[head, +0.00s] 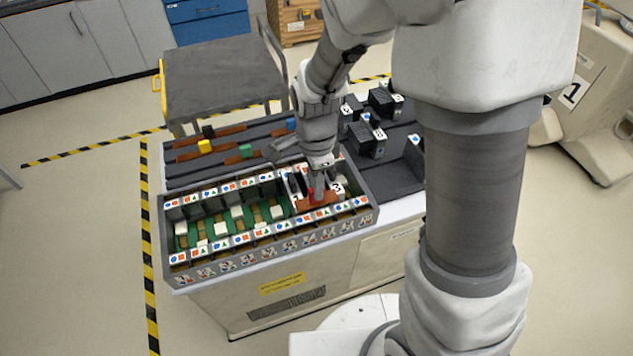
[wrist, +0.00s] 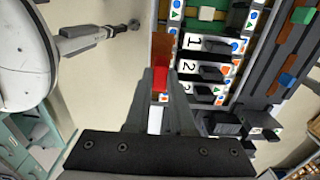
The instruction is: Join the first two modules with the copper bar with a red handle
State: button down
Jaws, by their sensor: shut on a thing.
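My gripper (head: 317,188) is shut on the red handle (wrist: 160,80) of the copper bar (head: 318,201). The bar lies along the near side of the modules at the right end of the open rack (head: 170,232). In the wrist view the bar (wrist: 162,48) runs away from the fingers, beside modules marked 1 (wrist: 196,42) and 2 (wrist: 189,68). A third module, marked 3 (head: 338,187), stands at the right. I cannot tell whether the bar touches the module terminals, as the fingers and arm hide part of it.
Bars with black (head: 208,131), yellow (head: 204,146), green (head: 245,151) and blue (head: 291,125) handles lie on the dark top behind the rack. Several black modules (head: 366,139) stand at the back right. A grey cart (head: 222,80) is behind. The rack's left slots hold no numbered modules.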

jog(key=shift+f+b, duration=3.7)
jog(key=shift+f, duration=1.15)
jog(key=shift+f, duration=0.15)
jog(key=c, duration=0.7)
grip_release()
notch_tip(320, 180, up, 18)
jog(key=shift+f+p, duration=0.25)
jog(key=shift+p, duration=0.7)
jog(key=shift+s+d+r, duration=0.15)
jog(key=shift+d+r, duration=0.05)
jog(key=shift+r, duration=0.1)
jog(key=s+d+r+n+t, duration=0.2)
jog(key=s+d+n, duration=0.1)
jog(key=s+n, duration=0.1)
jog(key=s+d+r+n+t, duration=0.1)
jog(key=s+d+r+n, duration=0.2)
jog(key=n, duration=0.3)
jog(key=s+d+r+n+t, duration=0.2)
jog(key=s+d+r+n, duration=0.1)
jog(key=s+d+n, duration=0.1)
jog(key=shift+s+d+r+n+t, duration=0.2)
jog(key=shift+s+n+t, duration=0.15)
jog(key=shift+s, duration=0.2)
